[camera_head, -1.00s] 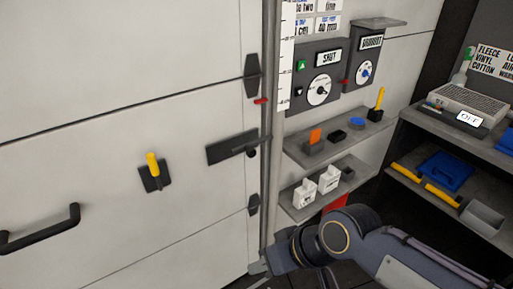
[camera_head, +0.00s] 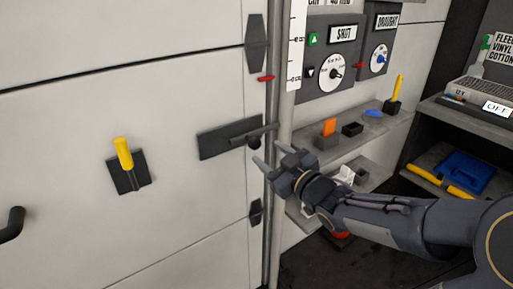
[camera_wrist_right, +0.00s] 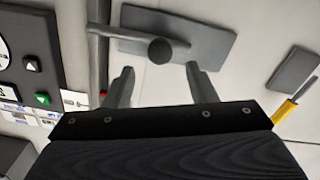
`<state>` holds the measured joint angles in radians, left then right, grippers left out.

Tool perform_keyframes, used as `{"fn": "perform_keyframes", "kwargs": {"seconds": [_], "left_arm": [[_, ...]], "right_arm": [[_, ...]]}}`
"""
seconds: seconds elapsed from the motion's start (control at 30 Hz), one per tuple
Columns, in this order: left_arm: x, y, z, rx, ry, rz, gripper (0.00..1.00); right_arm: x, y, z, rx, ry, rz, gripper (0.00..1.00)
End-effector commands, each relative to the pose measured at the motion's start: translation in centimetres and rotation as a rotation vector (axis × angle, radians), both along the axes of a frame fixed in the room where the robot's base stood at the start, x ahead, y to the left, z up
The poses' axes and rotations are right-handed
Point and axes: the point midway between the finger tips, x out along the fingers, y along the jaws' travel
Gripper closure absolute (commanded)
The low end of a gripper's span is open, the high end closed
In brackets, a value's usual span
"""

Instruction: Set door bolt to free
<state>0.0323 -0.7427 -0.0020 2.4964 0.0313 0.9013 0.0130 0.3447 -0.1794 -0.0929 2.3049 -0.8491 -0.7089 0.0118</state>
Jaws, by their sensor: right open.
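The door bolt is a dark plate (camera_head: 222,139) on the white door with a grey bar (camera_head: 262,131) and a dark round knob (camera_head: 254,141). The bar reaches right toward the vertical post at the door's edge. My right gripper (camera_head: 267,162) is open and empty, just below and right of the knob, apart from it. In the right wrist view the knob (camera_wrist_right: 160,50) lies beyond and between the two open fingertips (camera_wrist_right: 159,72), with the plate (camera_wrist_right: 205,42) behind it. My left gripper is not in view.
A yellow-handled lever (camera_head: 124,154) sits on the door to the left, above a black door handle (camera_head: 12,224). Dark hinges (camera_head: 256,43) and the vertical post (camera_head: 285,115) line the door's edge. A shelf (camera_head: 365,138) with small items stands right of the post, close to my right arm.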

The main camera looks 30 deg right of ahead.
Motion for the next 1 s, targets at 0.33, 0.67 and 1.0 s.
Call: {"fn": "perform_keyframes", "kwargs": {"seconds": [0.33,0.67,1.0], "left_arm": [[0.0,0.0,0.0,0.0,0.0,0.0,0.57],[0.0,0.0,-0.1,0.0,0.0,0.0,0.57],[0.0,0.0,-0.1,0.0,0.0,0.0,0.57]], "right_arm": [[5.4,0.5,0.1,0.003,0.001,0.001,0.49],[7.0,0.6,0.1,0.002,0.001,-0.001,0.49],[6.9,0.6,0.1,0.002,0.001,-0.001,0.76]]}}
